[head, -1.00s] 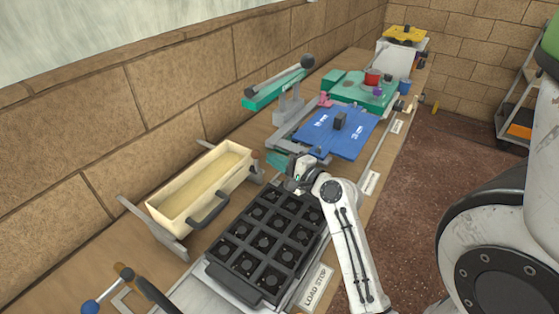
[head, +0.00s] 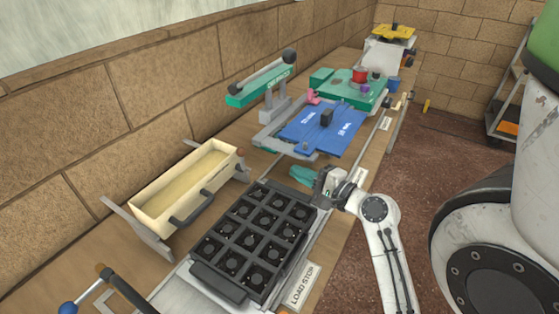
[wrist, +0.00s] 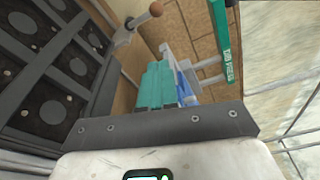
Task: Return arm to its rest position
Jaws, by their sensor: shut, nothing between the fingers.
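My gripper (head: 302,174) has teal fingers, held together with nothing between them. In the head view it hangs over the bench, between the black tray and the blue plate, at the end of my white arm. In the wrist view the closed teal fingers (wrist: 155,87) point away from the camera, with the black tray to their left. My arm is bent, its elbow out over the right edge of the bench. I cannot tell the gap below the fingers.
The black tray (head: 237,214) of square cells lies in front. A cream trough (head: 160,211) stands left of it. The blue plate (head: 345,138) and a teal lever press (head: 250,92) stand beyond. A green fixture (head: 343,88) is farther back. The floor (head: 400,190) right of the bench is open.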

